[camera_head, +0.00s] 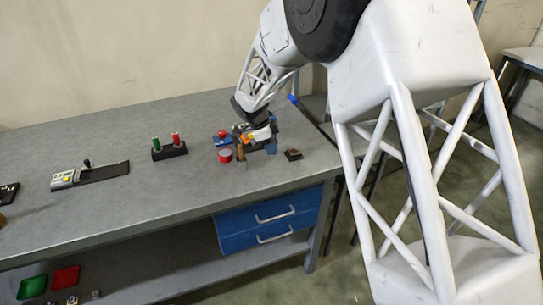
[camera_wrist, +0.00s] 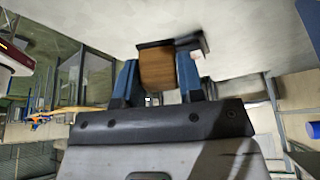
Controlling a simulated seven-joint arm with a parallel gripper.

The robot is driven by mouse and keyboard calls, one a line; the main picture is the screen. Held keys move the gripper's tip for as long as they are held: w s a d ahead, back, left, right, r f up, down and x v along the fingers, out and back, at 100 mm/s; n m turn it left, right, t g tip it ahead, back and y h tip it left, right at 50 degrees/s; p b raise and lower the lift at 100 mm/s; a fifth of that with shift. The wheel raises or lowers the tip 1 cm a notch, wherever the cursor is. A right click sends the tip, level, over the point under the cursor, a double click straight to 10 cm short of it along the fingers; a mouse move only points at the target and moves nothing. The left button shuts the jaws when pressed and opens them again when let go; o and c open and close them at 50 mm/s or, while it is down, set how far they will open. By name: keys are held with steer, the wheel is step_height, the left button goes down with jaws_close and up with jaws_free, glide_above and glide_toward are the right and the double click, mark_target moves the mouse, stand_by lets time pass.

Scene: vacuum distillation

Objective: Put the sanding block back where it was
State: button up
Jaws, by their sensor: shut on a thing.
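The sanding block shows in the wrist view as a brown wooden body (camera_wrist: 157,70) with a wider dark plate along one side. My gripper (camera_wrist: 158,80) is shut on the wooden body, one blue finger on each side. In the head view my gripper (camera_head: 264,147) is low over the right end of the grey workbench (camera_head: 120,215), among small objects. There the block is mostly hidden or too small to make out. I cannot tell whether it touches the bench.
A red-topped can (camera_head: 225,156) and a blue item with a red knob (camera_head: 222,137) stand just left of my gripper. A small dark flat item (camera_head: 293,155) lies to its right. A black holder (camera_head: 170,152) with green and red cylinders is further left. The front bench area is clear.

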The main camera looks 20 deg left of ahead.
mark_target(271, 162)
steer(key=shift+f, duration=0.35)
steer(key=shift+f, duration=1.9)
steer(key=shift+f, duration=0.1)
steer(key=o, duration=1)
steer(key=shift+c, duration=0.2)
steer(key=v, duration=1.2)
